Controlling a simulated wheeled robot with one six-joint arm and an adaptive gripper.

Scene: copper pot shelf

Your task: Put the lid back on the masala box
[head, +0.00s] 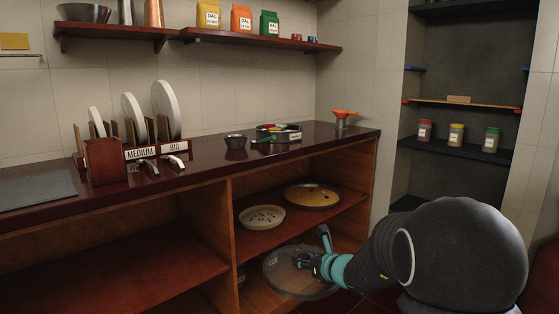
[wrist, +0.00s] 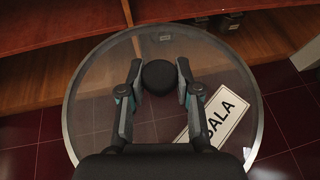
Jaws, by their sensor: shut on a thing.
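The lid is a large round see-through disc with a metal rim and a dark knob. It shows in the head view (head: 287,280) low in front of the cabinet, and in the wrist view (wrist: 95,100), where a white label partly reading "ALA" lies at its right. My gripper (head: 318,262) is shut on the knob, with a finger on each side of it in the wrist view (wrist: 158,76). The masala box (head: 279,134) appears to be the round, open metal container with colourful contents on the counter; its small label is too small to read.
A small dark bowl (head: 235,142) and a green-handled item (head: 264,139) sit beside the box. An orange funnel (head: 344,114) stands at the counter's right end. Below, the cabinet shelf (head: 270,236) holds a perforated plate (head: 262,217) and a yellowish round lid (head: 312,195). A disc rack (head: 105,160) stands left.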

